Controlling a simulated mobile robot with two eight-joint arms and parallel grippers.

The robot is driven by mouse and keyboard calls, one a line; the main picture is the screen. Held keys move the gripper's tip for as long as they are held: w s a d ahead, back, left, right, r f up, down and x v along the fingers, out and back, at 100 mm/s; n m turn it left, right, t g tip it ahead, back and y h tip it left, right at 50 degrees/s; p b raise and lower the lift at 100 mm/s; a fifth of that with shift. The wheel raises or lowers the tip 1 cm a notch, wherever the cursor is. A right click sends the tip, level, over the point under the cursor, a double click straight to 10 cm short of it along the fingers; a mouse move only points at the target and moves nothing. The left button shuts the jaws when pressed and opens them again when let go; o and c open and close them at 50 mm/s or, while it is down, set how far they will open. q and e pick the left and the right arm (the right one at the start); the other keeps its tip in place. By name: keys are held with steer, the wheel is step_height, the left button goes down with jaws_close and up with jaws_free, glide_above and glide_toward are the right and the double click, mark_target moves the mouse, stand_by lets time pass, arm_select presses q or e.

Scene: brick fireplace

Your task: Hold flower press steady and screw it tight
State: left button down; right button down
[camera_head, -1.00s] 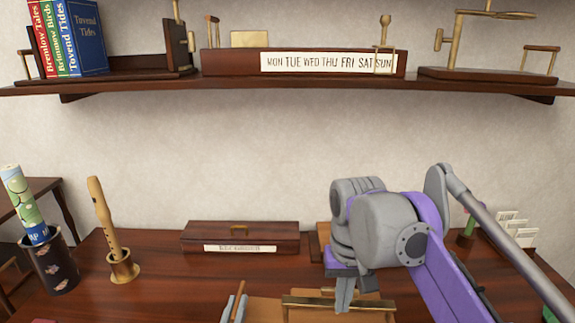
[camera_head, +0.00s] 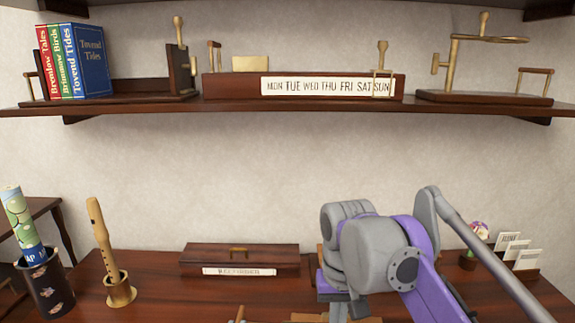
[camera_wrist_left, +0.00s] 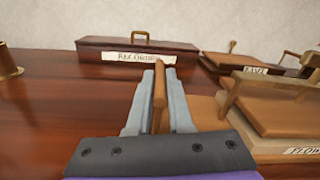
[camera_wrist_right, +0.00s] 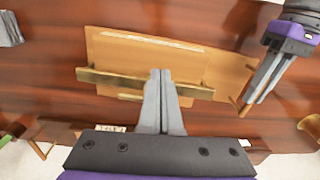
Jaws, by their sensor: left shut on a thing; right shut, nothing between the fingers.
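The flower press is a flat wooden board (camera_wrist_right: 150,55) with a brass bar (camera_wrist_right: 110,80) across it. It lies on the dark table, and its partly cut-off label shows in the left wrist view (camera_wrist_left: 303,150). My left gripper (camera_wrist_left: 160,75) is shut on a thin brown wooden handle (camera_wrist_left: 160,95) at the press's side; it also shows in the right wrist view (camera_wrist_right: 262,80). My right gripper (camera_wrist_right: 160,72) is shut and empty, its fingers over the middle of the brass bar. They hide that part, and I cannot tell whether they touch it. The head view cuts off most of the press.
A labelled dark wooden box (camera_head: 240,258) stands behind the press. A recorder (camera_head: 103,235) in a brass holder and a pot with rolled maps (camera_head: 45,285) stand at the left. A card rack (camera_head: 520,255) is at the right. A loaded shelf (camera_head: 300,108) hangs above.

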steer(key=shift+s+a, duration=0.1)
steer(key=shift+s, duration=0.15)
steer(key=shift+r, duration=0.15)
step_height(320, 180, up, 6)
steer(key=shift+f, duration=0.15)
steer(key=d, duration=0.4)
steer(key=shift+s+d+f, duration=0.1)
steer(key=shift+f, duration=1.4)
steer(key=shift+s+d+f, duration=0.1)
steer(key=shift+f, duration=1.4)
steer(key=shift+w+a, duration=0.3)
steer(key=shift+w, duration=0.25)
